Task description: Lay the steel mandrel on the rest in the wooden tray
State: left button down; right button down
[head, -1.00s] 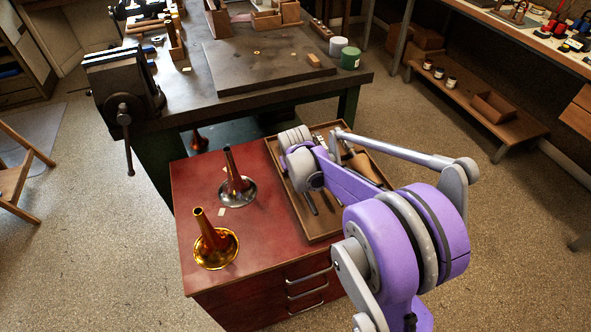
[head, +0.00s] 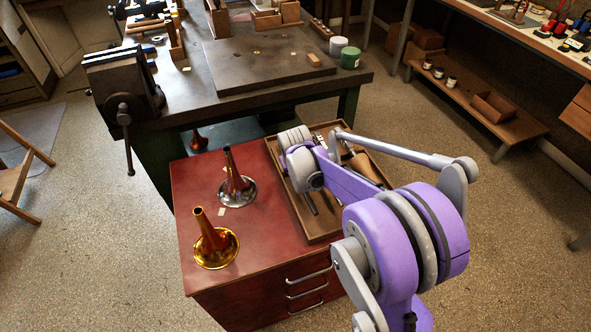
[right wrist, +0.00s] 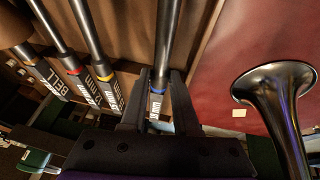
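The wooden tray (head: 321,239) lies on the red cabinet, partly hidden by my right arm. In the right wrist view my right gripper (right wrist: 162,78) has its black fingers closed along both sides of a steel mandrel (right wrist: 167,45) with a blue band and a partly hidden label. The mandrel fills the gap between the fingers. Its far end runs out of the picture, and I cannot tell whether it touches the tray. Several similar labelled tools with red and yellow bands (right wrist: 90,40) lie to its left. I cannot make out the rest. My left gripper is not in view.
A silver bell flare (head: 236,188) and a brass bell flare (head: 214,248) stand on the red cabinet top (head: 195,180), left of the tray. The workbench (head: 190,115) with a vise (head: 122,85) stands behind.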

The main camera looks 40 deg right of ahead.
jog(key=c, duration=0.6)
grip_release()
jog(key=p+v, duration=0.1)
jog(key=v, duration=0.9)
jog(key=shift+s+a+r+p, duration=0.15)
jog(key=shift+s+r+p, duration=0.05)
jog(key=shift+r+p, duration=0.15)
jog(key=s+a+r+n+y+p, duration=0.1)
jog(key=s+a+p, duration=0.1)
jog(key=s+a, duration=0.4)
jog(key=s+a+r+n+t+y+p, duration=0.1)
jog(key=s+a+p, duration=0.2)
jog(key=s+a, duration=0.3)
jog(key=s+a+r+n+y+p, duration=0.1)
jog(key=s+a+p, duration=0.2)
jog(key=s+a, duration=0.3)
jog(key=shift+s+a+t, duration=0.25)
jog(key=shift+a+t, duration=0.05)
jog(key=shift+a, duration=0.1)
